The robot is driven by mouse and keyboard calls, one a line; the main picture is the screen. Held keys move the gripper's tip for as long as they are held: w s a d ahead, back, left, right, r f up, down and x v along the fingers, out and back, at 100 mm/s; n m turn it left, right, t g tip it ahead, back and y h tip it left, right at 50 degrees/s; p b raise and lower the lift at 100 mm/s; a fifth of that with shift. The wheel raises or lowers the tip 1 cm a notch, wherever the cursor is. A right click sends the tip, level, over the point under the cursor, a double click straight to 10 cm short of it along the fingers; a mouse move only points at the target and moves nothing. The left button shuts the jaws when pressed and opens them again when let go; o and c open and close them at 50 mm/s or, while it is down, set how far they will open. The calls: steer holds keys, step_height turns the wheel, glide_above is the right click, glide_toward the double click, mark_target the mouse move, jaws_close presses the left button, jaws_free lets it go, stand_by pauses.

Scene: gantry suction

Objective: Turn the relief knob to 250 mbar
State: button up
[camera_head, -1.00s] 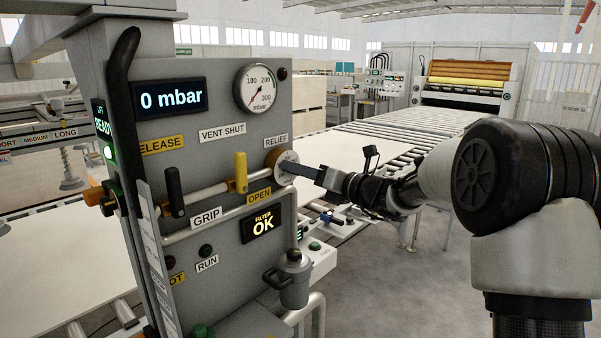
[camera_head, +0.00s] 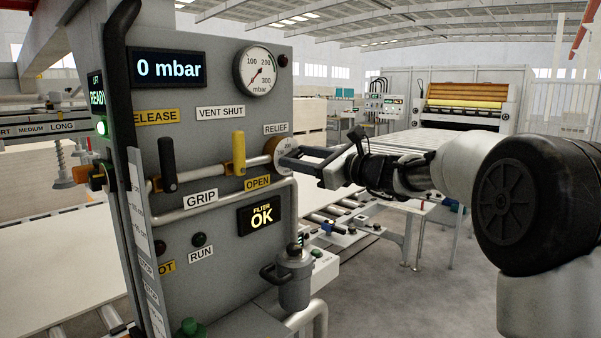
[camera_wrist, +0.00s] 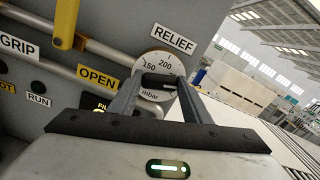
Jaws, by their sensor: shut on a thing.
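The relief knob, a dark bar (camera_wrist: 160,81) on a round pale dial (camera_wrist: 150,66), sits under the RELIEF label (camera_wrist: 173,38). The dial shows 150 and 200 and the word mbar; other numbers are hidden by my gripper. In the head view the dial (camera_head: 284,149) is at the right edge of the grey panel. My gripper (camera_wrist: 159,84) is shut on the knob, one finger on each side, and it also shows in the head view (camera_head: 288,158). The digital display (camera_head: 168,69) reads 0 mbar. The round gauge (camera_head: 256,70) has its needle toward the lower left.
A yellow handle (camera_head: 238,153) stands just left of the dial, and a black handle (camera_head: 168,160) further left. A pipe (camera_head: 225,199) runs below. A filter bowl (camera_head: 294,278) is under the dial. Open floor (camera_head: 400,300) lies to the right.

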steer(key=shift+f+n+b, duration=0.1)
steer(key=shift+n+b, duration=1)
steer(key=shift+b, duration=0.05)
steer(key=o, duration=1.1)
steer(key=v, duration=1.7)
steer(key=shift+s+d, duration=0.2)
